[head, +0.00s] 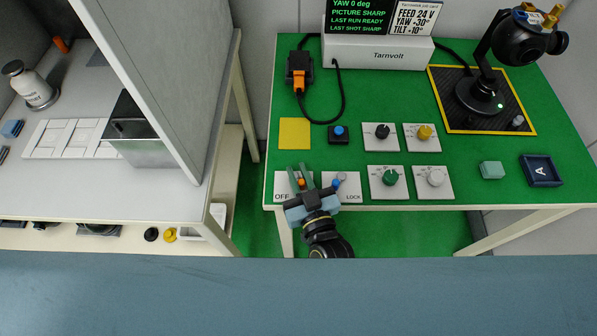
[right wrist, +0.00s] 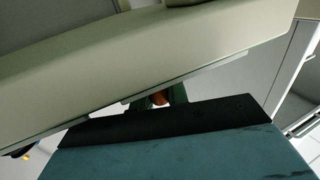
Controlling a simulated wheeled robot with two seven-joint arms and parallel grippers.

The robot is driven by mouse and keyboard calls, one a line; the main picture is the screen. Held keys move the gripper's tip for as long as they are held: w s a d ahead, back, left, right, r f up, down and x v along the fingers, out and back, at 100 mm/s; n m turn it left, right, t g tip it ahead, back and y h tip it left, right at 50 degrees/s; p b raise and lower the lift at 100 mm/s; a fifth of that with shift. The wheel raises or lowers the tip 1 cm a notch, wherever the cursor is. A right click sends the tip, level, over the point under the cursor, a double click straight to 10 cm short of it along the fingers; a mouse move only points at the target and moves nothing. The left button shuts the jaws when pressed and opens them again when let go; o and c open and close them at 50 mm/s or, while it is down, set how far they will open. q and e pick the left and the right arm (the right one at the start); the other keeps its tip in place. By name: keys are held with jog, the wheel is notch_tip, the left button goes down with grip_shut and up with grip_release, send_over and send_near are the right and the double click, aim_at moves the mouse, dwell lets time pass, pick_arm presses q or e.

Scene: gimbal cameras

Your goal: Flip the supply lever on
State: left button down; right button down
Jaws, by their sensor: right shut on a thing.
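The supply lever (head: 301,183) shows as a small orange tip on a white plate (head: 281,187) marked OFF, at the front left of the green table. My right gripper (head: 299,174) reaches in from the front edge, with its two greenish fingers on either side of the lever, shut on it. In the right wrist view a small orange piece of the lever (right wrist: 158,98) shows between the fingers; the table edge hides most of the rest. The gripper covers part of the plate's lettering. My left gripper is not in view.
A blue-tipped lock lever (head: 337,183) stands close to the right of the gripper. Several knob plates, such as the green knob (head: 390,177), lie farther right. A yellow pad (head: 294,132) and a blue button (head: 339,132) lie behind. A camera gimbal (head: 483,92) stands at the back right.

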jog(key=c, duration=1.4)
grip_release()
jog(key=shift+o, duration=0.2)
jog(key=v, duration=1.3)
jog(key=shift+s+p, duration=0.2)
jog(key=shift+p, duration=0.25)
